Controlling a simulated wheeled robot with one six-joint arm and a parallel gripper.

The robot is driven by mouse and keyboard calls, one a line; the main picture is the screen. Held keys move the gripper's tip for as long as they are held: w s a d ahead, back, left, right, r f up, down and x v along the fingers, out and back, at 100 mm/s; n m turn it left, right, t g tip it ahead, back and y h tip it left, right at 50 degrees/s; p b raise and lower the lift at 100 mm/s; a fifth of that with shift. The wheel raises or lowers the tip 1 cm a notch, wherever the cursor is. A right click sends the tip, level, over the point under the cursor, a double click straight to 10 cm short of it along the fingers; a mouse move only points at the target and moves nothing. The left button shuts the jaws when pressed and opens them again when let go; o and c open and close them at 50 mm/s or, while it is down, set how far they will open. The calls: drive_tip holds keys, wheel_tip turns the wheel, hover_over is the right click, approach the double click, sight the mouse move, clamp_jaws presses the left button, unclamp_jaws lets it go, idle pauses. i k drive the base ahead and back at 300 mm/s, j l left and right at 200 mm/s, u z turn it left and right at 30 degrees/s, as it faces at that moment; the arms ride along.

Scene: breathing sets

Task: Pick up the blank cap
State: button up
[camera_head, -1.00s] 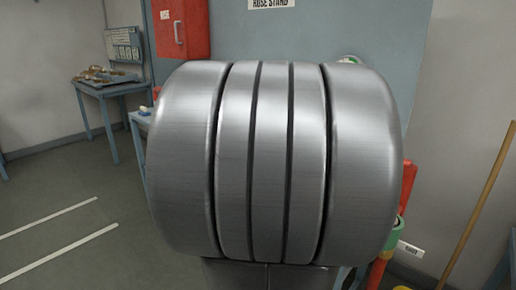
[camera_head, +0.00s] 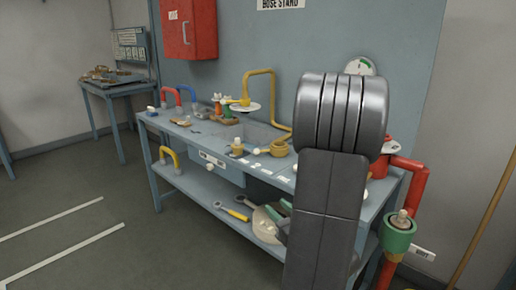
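I cannot tell for sure which item is the blank cap. Small brass-coloured fittings stand on the top of the blue workbench (camera_head: 180,150): a yellow round cap-like piece with a side stub (camera_head: 278,148) and a small tan-topped fitting (camera_head: 237,147) to its left. Either could be a cap; they are too small to tell. My arm's dark link and grey joint cover the right part of the bench. My gripper is not in view.
A yellow bent pipe (camera_head: 272,72) stands at the back of the bench. A red cabinet (camera_head: 189,28) hangs on the wall. A red pipe with a green collar (camera_head: 398,232) stands at the right. Wrenches (camera_head: 235,211) lie on the lower shelf.

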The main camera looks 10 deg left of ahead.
sight(238, 147)
drive_tip(key=i+j+z, duration=0.15)
drive_tip(key=j+z, duration=0.15)
drive_tip(key=i+j+z, duration=0.1)
drive_tip(key=j+z, duration=0.2)
drive_tip(key=j, duration=0.15)
drive_tip(key=j+z, duration=0.3)
drive_tip(key=i+j, duration=0.1)
drive_tip(key=j, duration=0.95)
drive_tip(key=i+j+z, duration=0.1)
drive_tip(key=j, duration=0.45)
